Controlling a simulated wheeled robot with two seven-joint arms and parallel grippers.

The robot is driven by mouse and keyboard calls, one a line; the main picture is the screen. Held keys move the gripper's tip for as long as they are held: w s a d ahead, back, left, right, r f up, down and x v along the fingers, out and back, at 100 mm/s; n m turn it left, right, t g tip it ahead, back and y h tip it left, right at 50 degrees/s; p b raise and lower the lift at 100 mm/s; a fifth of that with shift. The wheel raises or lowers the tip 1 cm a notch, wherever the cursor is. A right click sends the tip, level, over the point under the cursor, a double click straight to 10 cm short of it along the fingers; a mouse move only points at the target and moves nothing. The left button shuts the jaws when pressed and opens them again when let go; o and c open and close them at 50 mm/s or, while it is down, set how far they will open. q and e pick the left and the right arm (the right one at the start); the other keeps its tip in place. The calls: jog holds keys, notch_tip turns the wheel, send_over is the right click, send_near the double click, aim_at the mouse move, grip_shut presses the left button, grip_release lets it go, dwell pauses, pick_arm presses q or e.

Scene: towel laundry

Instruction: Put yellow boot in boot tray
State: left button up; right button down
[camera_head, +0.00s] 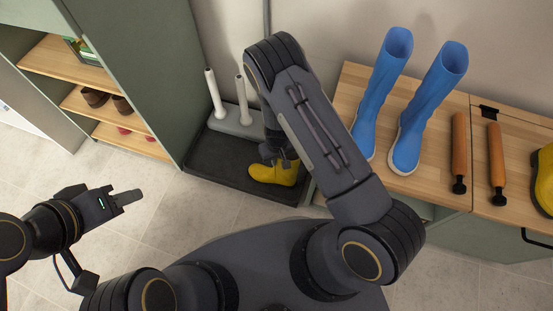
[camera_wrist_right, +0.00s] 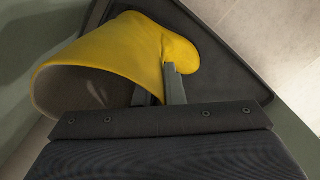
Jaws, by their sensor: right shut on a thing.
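A yellow boot (camera_head: 274,173) is at the dark boot tray (camera_head: 215,164), over its right part in the head view. My right gripper (camera_head: 281,160) is shut on this boot. The right wrist view shows the fingers (camera_wrist_right: 172,88) gripping the boot wall, with the boot's open top (camera_wrist_right: 85,88) to the left and its foot to the right. Dark tray surface and rim (camera_wrist_right: 240,62) lie behind the boot. I cannot tell whether the sole touches the tray.
A grey boot rack (camera_head: 235,122) with white posts stands at the tray's back. Blue boots (camera_head: 428,105) and orange-brown rods (camera_head: 459,150) are on the wooden bench (camera_head: 350,92). Another yellow boot (camera_head: 543,182) is at the right edge. A shoe shelf (camera_head: 58,60) stands left. Floor is clear in front.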

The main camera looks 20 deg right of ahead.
jog(key=shift+f, duration=0.1)
jog(key=c, duration=2)
grip_release()
jog(key=shift+f, duration=0.1)
jog(key=o, duration=0.5)
